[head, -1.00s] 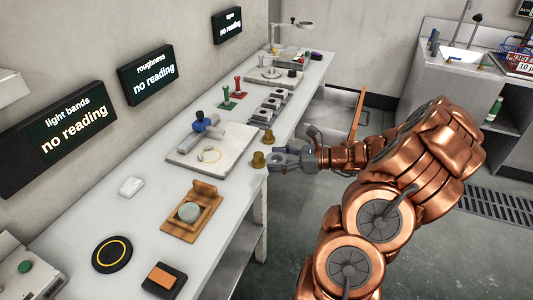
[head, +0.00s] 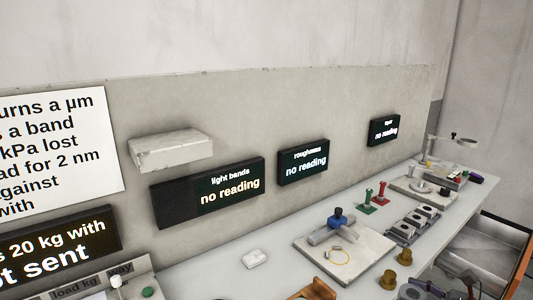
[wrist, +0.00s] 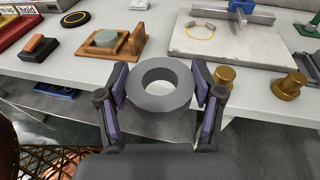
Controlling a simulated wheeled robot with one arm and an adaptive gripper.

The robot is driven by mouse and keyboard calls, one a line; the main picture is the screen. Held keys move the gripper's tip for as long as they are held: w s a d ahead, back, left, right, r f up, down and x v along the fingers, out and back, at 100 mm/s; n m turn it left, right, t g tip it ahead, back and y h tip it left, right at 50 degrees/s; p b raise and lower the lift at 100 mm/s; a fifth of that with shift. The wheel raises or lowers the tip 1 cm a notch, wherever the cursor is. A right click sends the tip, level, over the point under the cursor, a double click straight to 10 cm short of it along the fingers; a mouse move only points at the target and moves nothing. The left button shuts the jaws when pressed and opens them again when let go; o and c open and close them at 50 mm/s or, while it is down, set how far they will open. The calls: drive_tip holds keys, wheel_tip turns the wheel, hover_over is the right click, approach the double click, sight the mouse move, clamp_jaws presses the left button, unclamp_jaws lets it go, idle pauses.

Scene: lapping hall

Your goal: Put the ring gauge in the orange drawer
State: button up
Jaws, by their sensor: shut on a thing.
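The ring gauge is a thick grey ring (wrist: 160,103) held between the two fingers of my gripper (wrist: 160,88) in the wrist view. My gripper is shut on it, above the floor just off the bench's front edge. In the head view only part of my gripper (head: 422,289) shows at the bottom edge, beside the brass knobs. The orange drawer (head: 525,262) stands pulled out at the far right of the head view, its orange front upright and its pale interior partly visible. The drawer is not in the wrist view.
The bench (head: 205,283) runs along the wall. Near the gripper are two brass knobs (wrist: 289,85), a stone plate (wrist: 205,45) with a blue-topped tool, and a wooden stand (wrist: 130,42) with a greenish disc. Farther along are a row of grey blocks (head: 415,223) and red and green stands.

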drive_tip(key=w+a+r+n+g+y+p, duration=0.1)
drive_tip(key=w+a+n+g+p, duration=0.1)
drive_tip(key=w+a, duration=1.6)
drive_tip(key=shift+w+a+y+p, duration=0.15)
drive_tip(key=shift+a+y+p, duration=0.15)
drive_tip(key=shift+a+p, duration=1)
drive_tip(key=shift+a+b, duration=0.4)
drive_tip(key=shift+d, duration=0.1)
drive_tip(key=s+d+b, duration=0.1)
drive_tip(key=s+d, duration=0.5)
drive_tip(key=d, duration=0.1)
drive_tip(key=s+d+f+m+t+h+b, duration=0.1)
drive_tip(key=s+d+b, duration=0.1)
drive_tip(key=s+d, duration=0.5)
drive_tip(key=s+d+m+t+b, duration=0.1)
drive_tip(key=s+d, duration=0.6)
drive_tip(key=d, duration=0.1)
drive_tip(key=shift+d+f+h, duration=0.1)
drive_tip(key=shift+f+h, duration=0.05)
drive_tip(key=shift+h, duration=0.25)
drive_tip(key=shift+s+d, duration=0.15)
drive_tip(key=shift+s, duration=0.35)
